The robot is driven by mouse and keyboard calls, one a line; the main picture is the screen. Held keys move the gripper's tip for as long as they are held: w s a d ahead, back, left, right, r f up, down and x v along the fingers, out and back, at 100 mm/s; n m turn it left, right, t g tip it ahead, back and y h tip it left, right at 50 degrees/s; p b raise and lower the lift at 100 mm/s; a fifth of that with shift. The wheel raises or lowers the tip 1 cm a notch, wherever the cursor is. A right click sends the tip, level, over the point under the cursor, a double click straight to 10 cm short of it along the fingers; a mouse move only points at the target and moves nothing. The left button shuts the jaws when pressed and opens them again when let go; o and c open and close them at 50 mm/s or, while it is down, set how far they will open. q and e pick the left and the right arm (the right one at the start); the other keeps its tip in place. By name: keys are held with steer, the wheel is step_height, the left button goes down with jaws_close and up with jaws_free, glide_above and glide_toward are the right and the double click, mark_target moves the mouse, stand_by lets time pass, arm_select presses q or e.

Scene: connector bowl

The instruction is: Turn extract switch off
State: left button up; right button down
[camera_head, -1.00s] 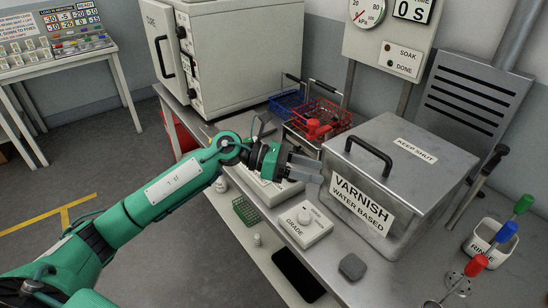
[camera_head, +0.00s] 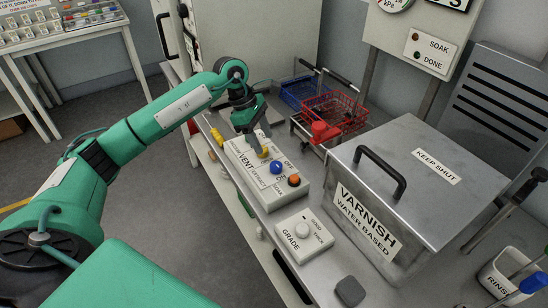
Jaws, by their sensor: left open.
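A pale control box (camera_head: 266,182) lies on the bench, marked VENT and EXTRACT, with smaller lettering that is hard to read. My right gripper is not in view.
A steel VARNISH tank (camera_head: 425,185) with a black handle stands to the right. A GRADE dial box (camera_head: 303,236) sits nearer on the bench. A red wire basket (camera_head: 338,109) and a blue one (camera_head: 304,92) are behind. The SOAK/DONE panel (camera_head: 431,52) stands at the back.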

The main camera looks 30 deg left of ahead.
mark_target(275, 164)
arm_select(q)
steer(key=p+x, duration=0.1)
steer(key=x, duration=0.6)
steer(key=shift+d+f, duration=0.25)
steer(key=shift+f, duration=0.05)
steer(key=shift+w+d+f, duration=0.1)
steer(key=shift+d+f, duration=0.05)
steer(key=shift+f, duration=0.3)
steer(key=c, duration=1)
steer(key=shift+o, duration=0.2)
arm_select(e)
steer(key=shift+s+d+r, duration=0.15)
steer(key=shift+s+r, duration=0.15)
